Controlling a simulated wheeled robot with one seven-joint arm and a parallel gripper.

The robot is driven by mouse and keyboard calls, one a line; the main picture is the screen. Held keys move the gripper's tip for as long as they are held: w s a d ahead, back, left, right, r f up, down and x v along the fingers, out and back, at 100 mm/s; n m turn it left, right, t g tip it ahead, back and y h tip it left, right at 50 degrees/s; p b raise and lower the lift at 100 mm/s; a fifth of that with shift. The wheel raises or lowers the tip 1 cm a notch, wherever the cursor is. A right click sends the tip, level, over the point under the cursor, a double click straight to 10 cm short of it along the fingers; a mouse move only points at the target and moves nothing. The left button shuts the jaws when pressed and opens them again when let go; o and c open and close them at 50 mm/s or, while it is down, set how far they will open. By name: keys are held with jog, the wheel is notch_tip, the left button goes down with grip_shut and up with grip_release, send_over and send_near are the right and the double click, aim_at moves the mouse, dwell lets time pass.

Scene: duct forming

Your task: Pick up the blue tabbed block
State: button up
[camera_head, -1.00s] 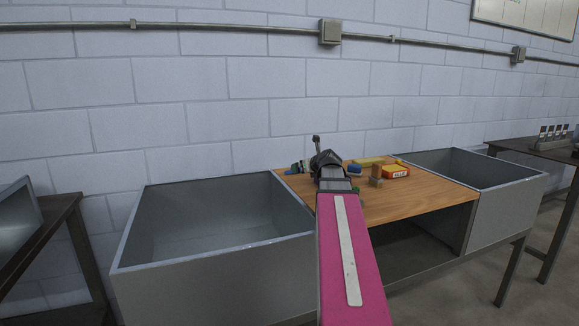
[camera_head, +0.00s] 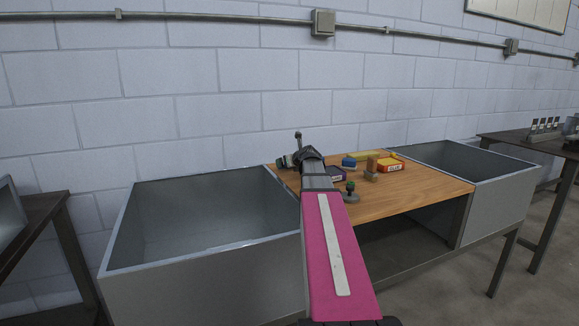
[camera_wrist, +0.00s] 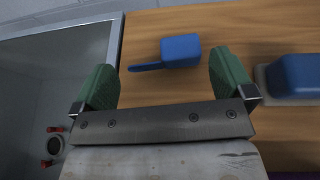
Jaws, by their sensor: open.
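The blue tabbed block (camera_wrist: 181,50) lies on the wooden top in the wrist view, its thin tab pointing left. My gripper (camera_wrist: 162,72) is open, with one green finger on each side of the picture. The block shows beyond and between the two fingertips, apart from both, with nothing held. In the head view my gripper (camera_head: 303,160) is over the left end of the wooden top. I cannot clearly make out the tabbed block there, as my arm covers much of that area.
A second blue block (camera_wrist: 298,75) is right of my gripper. The wooden top (camera_head: 410,194) also bears a yellow-red box (camera_head: 390,166), a wooden piece (camera_head: 372,164) and a green-knobbed piece (camera_head: 350,190). Metal bins stand left (camera_head: 205,257) and right (camera_head: 505,188).

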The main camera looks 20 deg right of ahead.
jog(key=x, duration=0.3)
jog(key=c, duration=0.6)
